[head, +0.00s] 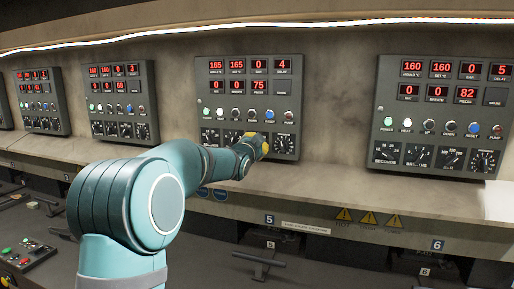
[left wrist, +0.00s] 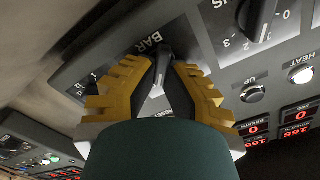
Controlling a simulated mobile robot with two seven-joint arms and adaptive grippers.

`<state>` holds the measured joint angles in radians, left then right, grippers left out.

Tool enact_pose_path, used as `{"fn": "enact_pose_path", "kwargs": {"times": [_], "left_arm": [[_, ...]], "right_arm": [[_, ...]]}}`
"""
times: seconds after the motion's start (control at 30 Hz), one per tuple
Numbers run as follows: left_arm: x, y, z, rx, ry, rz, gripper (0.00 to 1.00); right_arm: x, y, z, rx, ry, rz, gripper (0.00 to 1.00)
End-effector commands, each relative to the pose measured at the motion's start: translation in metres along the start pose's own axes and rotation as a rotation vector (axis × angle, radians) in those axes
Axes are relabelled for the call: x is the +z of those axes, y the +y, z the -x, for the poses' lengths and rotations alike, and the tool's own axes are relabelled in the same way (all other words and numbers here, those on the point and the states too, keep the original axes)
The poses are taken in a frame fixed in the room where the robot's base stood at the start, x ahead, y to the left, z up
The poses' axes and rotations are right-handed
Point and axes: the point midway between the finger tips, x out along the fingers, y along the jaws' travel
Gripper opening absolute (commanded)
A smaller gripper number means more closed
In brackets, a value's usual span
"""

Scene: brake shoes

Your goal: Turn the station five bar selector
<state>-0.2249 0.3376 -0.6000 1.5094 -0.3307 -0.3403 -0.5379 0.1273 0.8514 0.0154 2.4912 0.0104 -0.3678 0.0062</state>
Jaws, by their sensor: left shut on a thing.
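The station five panel (head: 249,70) is the grey one above the number 5 label (head: 269,219). My left gripper (head: 262,147) reaches the lower row of dials on it and hides one dial. In the left wrist view my left gripper (left wrist: 163,68) has its two yellow-backed fingers on either side of the bar selector (left wrist: 162,67), a slim grey handle beside the word BAR. The fingers are shut on this handle. The pointer's setting is hard to read there. My right gripper is not in view.
Another dial (head: 285,145) sits just right of my left gripper. Small buttons (head: 270,115) run in a row above the dials. Similar panels stand to the left (head: 122,100) and right (head: 441,115). A ledge (head: 330,185) runs below the panels.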

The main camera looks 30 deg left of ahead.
Motion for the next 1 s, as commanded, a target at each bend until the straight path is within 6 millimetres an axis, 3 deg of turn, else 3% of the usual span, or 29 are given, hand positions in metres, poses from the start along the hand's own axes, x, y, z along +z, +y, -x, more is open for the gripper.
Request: {"fn": "enact_pose_path", "kwargs": {"times": [0.37,0.4,0.47,0.83,1.0], "left_arm": [[-0.002,-0.002,0.000,-0.003,0.004,-0.006,0.00],[-0.002,-0.002,0.000,-0.003,0.004,-0.006,0.19],[-0.002,-0.002,0.000,-0.003,0.003,-0.006,0.40],[-0.001,-0.001,0.002,-0.001,0.002,-0.004,0.41],[-0.002,-0.001,0.018,0.000,0.003,-0.002,0.41]], "right_arm": [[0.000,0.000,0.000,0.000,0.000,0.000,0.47],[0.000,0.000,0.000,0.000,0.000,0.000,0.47],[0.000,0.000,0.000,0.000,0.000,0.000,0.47],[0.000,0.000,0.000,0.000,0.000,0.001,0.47],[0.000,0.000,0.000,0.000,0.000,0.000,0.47]]}}
